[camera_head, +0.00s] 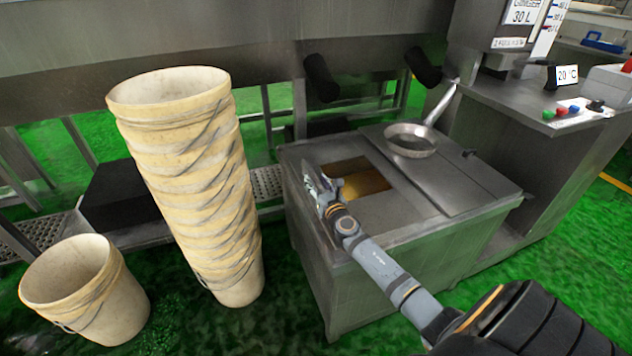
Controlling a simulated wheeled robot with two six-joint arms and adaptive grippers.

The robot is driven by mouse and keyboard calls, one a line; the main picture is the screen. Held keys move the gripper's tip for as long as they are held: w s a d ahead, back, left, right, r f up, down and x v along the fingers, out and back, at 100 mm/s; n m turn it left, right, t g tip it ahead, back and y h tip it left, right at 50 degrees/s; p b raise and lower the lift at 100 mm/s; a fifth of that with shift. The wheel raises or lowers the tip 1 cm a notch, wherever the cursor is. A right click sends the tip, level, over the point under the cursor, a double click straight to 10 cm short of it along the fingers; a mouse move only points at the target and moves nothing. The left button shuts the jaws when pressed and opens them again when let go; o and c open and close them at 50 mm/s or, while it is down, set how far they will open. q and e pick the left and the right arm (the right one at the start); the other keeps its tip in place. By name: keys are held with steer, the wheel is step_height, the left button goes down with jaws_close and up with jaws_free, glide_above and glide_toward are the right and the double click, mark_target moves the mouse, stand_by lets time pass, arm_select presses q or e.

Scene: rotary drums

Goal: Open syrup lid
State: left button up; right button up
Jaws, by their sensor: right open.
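The syrup tank is a steel box (410,265) in the middle of the head view. Its top has an opening on the left part, with amber syrup (364,184) inside. A flat steel lid (465,180) lies over the right part of the top. A steel ladle or pan (411,141) rests on the lid, its handle pointing up to the back right. My right gripper (322,184) is open and empty at the left side of the opening. My right arm hides part of the tank's front edge. My left gripper is not in view.
A tall stack of cream buckets (200,190) stands left of the tank, with a single bucket (85,290) beside it. A steel machine with buttons (565,112) stands at the right. Dark cylinders (321,78) jut out behind the tank. Green floor (215,330) shows in front.

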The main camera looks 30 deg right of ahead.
steer(key=shift+w+d, duration=0.15)
steer(key=shift+w, duration=0.3)
jaws_close()
